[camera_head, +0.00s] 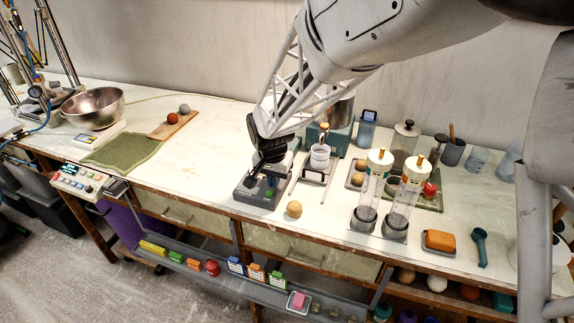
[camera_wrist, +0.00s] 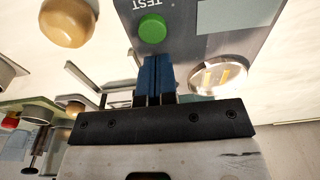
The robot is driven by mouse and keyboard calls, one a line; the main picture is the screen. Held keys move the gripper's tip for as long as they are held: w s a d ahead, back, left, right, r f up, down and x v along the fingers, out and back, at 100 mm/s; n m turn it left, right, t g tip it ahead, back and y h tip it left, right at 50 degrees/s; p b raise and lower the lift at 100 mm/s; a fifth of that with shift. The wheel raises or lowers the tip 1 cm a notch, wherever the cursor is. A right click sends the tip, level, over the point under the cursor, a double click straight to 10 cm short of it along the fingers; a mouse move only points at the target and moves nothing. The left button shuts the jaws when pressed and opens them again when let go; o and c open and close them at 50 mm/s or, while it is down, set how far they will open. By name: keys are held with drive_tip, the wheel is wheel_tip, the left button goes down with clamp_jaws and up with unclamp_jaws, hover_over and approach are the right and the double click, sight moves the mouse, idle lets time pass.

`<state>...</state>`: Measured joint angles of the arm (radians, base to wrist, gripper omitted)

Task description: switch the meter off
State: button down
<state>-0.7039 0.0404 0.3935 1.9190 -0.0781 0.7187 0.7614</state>
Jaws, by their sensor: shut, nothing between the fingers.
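The meter (camera_head: 258,196) is a grey box on the bench, left of the middle in the head view. In the wrist view its dark grey face (camera_wrist: 185,50) shows a round green button (camera_wrist: 152,28) by the word TEST, a pale rectangular panel (camera_wrist: 235,14) and a round recess (camera_wrist: 218,76) with brass-coloured pieces. My gripper (camera_head: 266,168) is over the meter, pointing down. In the wrist view its blue fingers (camera_wrist: 155,62) are shut together and empty, their tips close to the green button. I cannot tell whether they touch the face. No clearly marked off switch shows.
A tan ball (camera_head: 293,209) lies just right of the meter. A small stand with a white cup (camera_head: 320,155) is behind it to the right. Two clear cylinders (camera_head: 372,185) with white caps stand further right. The bench left of the meter is clear up to the green mat (camera_head: 122,150).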

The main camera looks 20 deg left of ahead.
drive_tip(key=shift+s+d+f, duration=0.1)
drive_tip(key=shift+d+f, duration=0.1)
drive_tip(key=shift+f, duration=0.65)
drive_tip(key=shift+w+r, duration=0.15)
drive_tip(key=shift+w, duration=0.6)
drive_tip(key=shift+d, duration=0.1)
drive_tip(key=shift+r, duration=0.15)
wheel_tip(320, 180, up, 15)
drive_tip(key=s, duration=0.1)
drive_tip(key=shift+a, duration=0.3)
drive_tip(key=shift+s, duration=0.1)
drive_tip(key=shift+r, duration=0.1)
